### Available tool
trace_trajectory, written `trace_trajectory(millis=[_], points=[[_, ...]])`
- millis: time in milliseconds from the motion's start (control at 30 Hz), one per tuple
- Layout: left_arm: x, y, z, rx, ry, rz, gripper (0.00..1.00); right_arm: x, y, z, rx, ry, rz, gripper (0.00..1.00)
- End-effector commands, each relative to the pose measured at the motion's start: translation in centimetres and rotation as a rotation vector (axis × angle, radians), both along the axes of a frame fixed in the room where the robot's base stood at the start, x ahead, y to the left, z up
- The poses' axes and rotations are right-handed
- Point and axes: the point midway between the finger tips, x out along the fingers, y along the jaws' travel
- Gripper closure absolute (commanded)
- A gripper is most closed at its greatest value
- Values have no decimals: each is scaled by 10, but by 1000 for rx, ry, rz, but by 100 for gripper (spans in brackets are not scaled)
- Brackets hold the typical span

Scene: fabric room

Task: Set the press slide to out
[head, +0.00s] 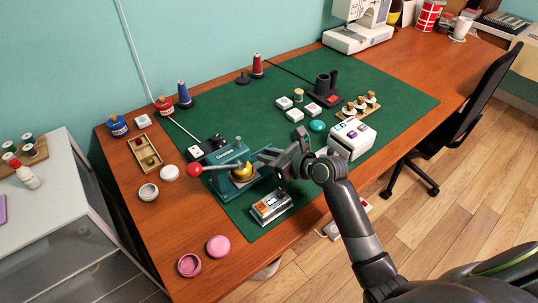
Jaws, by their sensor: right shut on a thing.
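The press (224,153) stands on the green mat near its front left, with a teal body and a lever ending in a red knob (194,170). A gold round part (241,172) sits at its middle. The press slide (262,174) is the teal part low on the press's right side, partly covered by my gripper; I cannot tell its position clearly. My right gripper (268,158) reaches in from the right and is shut at the press's right side, on what looks like the slide. The exact contact is hidden. My left gripper is not in view.
A metal box with orange and white parts (271,207) stands just in front of the press. A white block with buttons (351,139) is to the right. Round pink pieces (217,246) lie front left.

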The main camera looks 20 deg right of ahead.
Motion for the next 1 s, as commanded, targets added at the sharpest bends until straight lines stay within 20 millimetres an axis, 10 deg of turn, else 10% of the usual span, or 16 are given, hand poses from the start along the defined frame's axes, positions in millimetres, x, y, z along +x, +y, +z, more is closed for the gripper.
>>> trace_trajectory(millis=[500, 900, 933, 1000], points=[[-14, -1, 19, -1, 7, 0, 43, 29, -81, 0, -3, 3, 1, 100], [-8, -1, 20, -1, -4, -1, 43, 32, -89, 0, -4, -1, -3, 100], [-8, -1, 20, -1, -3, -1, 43, 33, -89, 0, -4, -2, -3, 79], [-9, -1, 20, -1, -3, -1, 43, 33, -89, 0, -4, -2, -3, 70]])
